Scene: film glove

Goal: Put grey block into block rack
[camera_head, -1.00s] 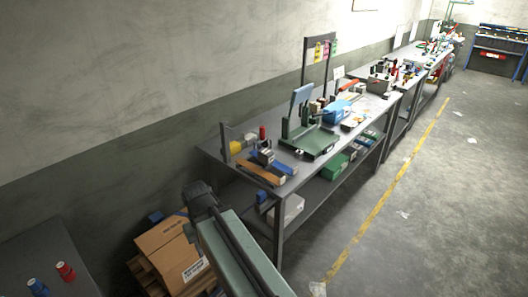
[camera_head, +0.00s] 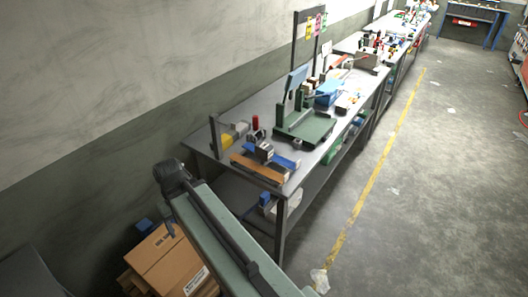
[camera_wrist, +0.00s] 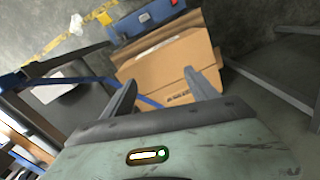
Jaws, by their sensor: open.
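Grey blocks (camera_head: 264,151) appear in a small cluster on the near end of the workbench (camera_head: 228,134) in the head view, too small to tell apart surely. An orange-brown bar (camera_head: 257,169) and a blue piece (camera_head: 286,162) lie beside them. I cannot tell which item is the block rack. My gripper (camera_wrist: 160,79) shows in the wrist view with its two fingers wide apart and nothing between them. It points down toward a cardboard box, well away from the bench top.
The cardboard box (camera_head: 165,262) stands on the floor beside the bench. A green device (camera_head: 305,127) and a red cylinder (camera_head: 255,122) stand on the bench. A wall runs along the left. The floor right of the yellow line (camera_head: 378,182) is mostly clear.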

